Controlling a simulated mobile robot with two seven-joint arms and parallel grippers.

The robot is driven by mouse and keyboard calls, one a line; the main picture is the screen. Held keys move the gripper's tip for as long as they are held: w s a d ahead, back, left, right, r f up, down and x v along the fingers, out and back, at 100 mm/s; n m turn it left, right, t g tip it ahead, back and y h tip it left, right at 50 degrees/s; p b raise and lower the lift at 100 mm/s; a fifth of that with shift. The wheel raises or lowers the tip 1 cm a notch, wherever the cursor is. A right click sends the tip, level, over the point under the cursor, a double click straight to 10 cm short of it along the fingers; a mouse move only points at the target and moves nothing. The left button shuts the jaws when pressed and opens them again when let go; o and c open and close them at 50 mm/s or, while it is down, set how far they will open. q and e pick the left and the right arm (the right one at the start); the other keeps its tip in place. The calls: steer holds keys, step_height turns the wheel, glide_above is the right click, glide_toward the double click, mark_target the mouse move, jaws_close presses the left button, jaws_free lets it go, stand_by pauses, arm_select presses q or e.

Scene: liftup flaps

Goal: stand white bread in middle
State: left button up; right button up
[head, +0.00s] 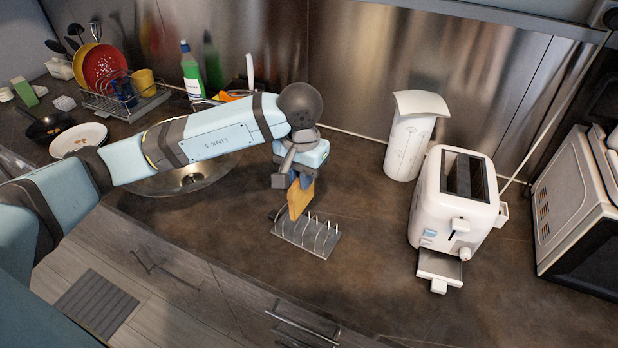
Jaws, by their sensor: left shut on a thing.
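A slice of bread (300,199), golden tan, hangs upright from my left gripper (301,181), which is shut on its top edge. The bread is over the left end of a metal toast rack (318,250) on the counter. The rack has a flat base and several thin upright wire dividers, and its slots look empty. I cannot tell from this angle whether the bread touches the rack. My right gripper does not show.
A white toaster (425,215) with its crumb tray out stands right of the rack. A white canister (408,145) is behind it, a microwave (575,215) far right. A sink (190,178), green bottle (191,75) and dish rack (125,105) are left. Counter right of the rack is clear.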

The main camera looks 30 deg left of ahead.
mark_target(306, 206)
arm_select(q)
steer(key=shift+w+d, duration=0.15)
steer(key=shift+w, duration=0.05)
steer(key=shift+w+d+f, duration=0.1)
steer(key=shift+f, duration=0.75)
steer(key=shift+f+b, duration=0.5)
steer(key=shift+f, duration=0.7)
step_height(306, 206, down, 2)
steer(key=shift+b, duration=1.05)
step_height(306, 206, down, 2)
steer(key=shift+f+b, duration=0.15)
steer(key=shift+b, duration=1)
steer(key=shift+f, duration=0.2)
steer(key=shift+f+b, duration=0.25)
steer(key=shift+b, duration=0.2)
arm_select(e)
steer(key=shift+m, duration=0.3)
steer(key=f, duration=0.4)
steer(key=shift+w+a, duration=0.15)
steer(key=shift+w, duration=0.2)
